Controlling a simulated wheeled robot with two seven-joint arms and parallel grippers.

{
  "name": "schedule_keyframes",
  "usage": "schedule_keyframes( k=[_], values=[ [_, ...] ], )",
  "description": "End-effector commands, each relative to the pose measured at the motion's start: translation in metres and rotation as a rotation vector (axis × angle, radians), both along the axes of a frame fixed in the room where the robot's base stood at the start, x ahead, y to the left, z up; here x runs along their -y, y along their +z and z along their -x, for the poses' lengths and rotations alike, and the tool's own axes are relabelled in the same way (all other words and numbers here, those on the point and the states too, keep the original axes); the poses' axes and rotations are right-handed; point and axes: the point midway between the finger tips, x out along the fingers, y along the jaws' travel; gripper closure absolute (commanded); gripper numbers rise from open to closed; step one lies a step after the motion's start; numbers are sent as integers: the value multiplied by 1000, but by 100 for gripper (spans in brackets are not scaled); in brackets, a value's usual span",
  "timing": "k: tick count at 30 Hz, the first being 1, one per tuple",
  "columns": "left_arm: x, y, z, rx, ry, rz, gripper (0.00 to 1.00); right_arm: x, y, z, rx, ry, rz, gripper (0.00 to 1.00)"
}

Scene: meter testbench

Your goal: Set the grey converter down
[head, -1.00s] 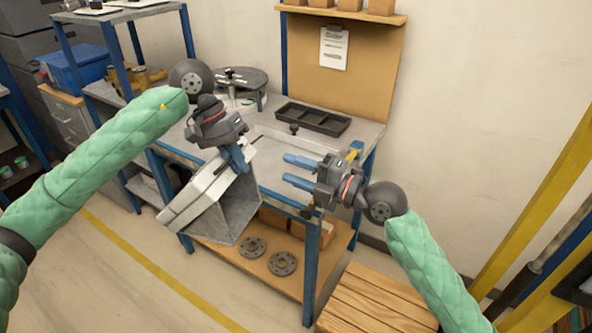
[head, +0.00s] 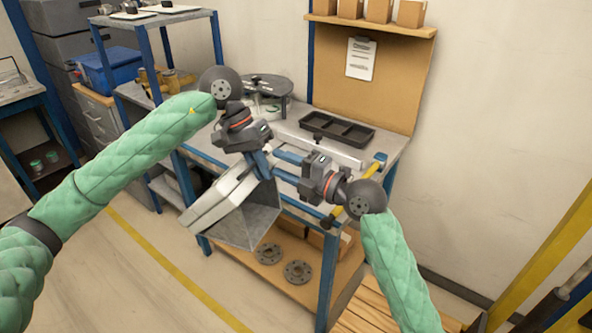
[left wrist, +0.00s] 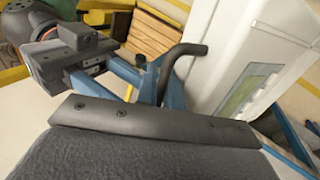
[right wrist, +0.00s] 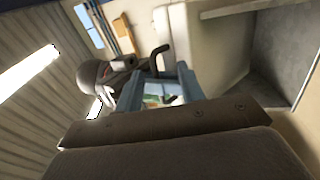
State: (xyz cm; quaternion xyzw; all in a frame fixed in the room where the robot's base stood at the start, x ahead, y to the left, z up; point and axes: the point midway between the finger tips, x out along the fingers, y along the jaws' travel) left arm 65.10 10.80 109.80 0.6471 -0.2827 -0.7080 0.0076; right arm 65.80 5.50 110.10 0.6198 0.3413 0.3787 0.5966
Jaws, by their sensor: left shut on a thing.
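The grey converter (head: 245,215) is a boxy pale housing with a hollow grey end, held tilted in front of the bench's near edge. My left gripper (head: 262,165) is shut on it at its upper end. In the left wrist view the converter (left wrist: 228,45) shows a green panel and a bent black handle (left wrist: 180,58).
The bench top (head: 395,145) carries a black divided tray (head: 337,129) and a round device (head: 262,88) at the back. Flanged discs (head: 297,272) lie on the lower shelf. A slatted wooden pallet (head: 375,305) stands at the bench's right. Bare floor lies to the left.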

Motion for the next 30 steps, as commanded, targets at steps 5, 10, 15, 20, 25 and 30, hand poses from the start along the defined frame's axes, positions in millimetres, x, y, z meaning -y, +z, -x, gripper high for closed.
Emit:
schedule_keyframes(
  k=[5,10,15,20,25,30],
  values=[
    [0,2,0,3,0,1,100,-16,2,-9,0,0,-1,61],
    [0,2,0,3,0,1,100,-25,3,-14,0,0,-1,61],
    [1,2,0,2,-2,2,100,-29,3,-16,0,1,-1,61],
    [2,2,1,2,-4,4,100,-30,3,-16,-1,1,0,61],
    [3,2,2,2,-7,5,100,-31,2,-16,-1,2,0,78],
    [2,2,1,2,-5,4,100,-30,2,-16,-1,2,0,100]
  ],
)
